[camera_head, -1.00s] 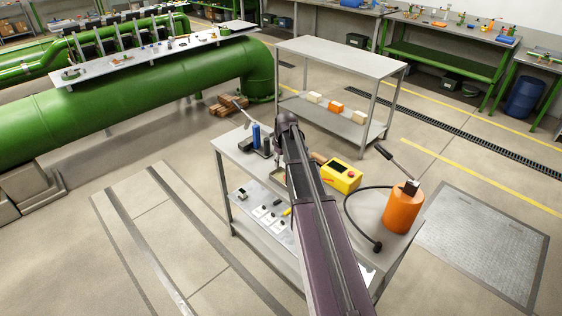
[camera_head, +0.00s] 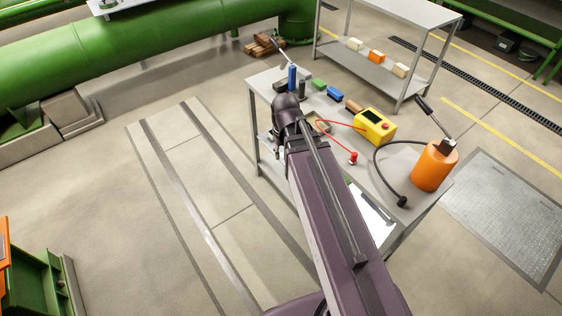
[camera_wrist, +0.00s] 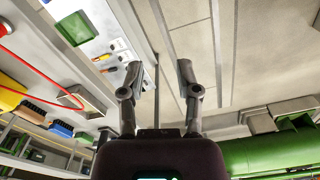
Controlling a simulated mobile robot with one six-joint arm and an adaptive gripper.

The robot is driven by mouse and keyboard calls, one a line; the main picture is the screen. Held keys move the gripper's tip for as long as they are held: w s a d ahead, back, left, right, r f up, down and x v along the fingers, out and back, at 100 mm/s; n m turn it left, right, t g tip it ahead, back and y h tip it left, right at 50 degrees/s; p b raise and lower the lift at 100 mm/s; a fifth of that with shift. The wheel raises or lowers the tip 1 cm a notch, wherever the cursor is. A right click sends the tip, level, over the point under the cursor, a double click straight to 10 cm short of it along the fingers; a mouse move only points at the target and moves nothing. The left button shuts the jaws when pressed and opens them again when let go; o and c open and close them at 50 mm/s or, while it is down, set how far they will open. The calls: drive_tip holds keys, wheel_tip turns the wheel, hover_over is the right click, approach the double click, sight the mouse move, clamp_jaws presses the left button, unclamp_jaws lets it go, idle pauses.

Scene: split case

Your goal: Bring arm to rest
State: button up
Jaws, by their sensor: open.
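In the wrist view my gripper (camera_wrist: 158,78) is open, its two dark fingers wide apart with nothing between them. In the head view my purple arm reaches over the near side of the grey cart (camera_head: 415,205); the fingers are hidden there. The dark wrist end appears beside the cart's left part, near the blue bottle (camera_head: 292,77) and a small tray (camera_head: 316,124). I cannot tell its exact height above the cart.
On the cart top stand a yellow control box (camera_head: 374,126) with a red cable and an orange hydraulic cylinder (camera_head: 434,166) with a black hose. A shelf table (camera_head: 405,12) stands behind. A green pipe (camera_head: 150,50) lies at the back left. Floor left of the cart is clear.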

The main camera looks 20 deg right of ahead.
drive_tip(key=shift+m, duration=0.3)
drive_tip(key=s+a, duration=0.2)
drive_tip(key=s, duration=0.1)
drive_tip(key=shift+s, duration=0.3)
idle(0.7)
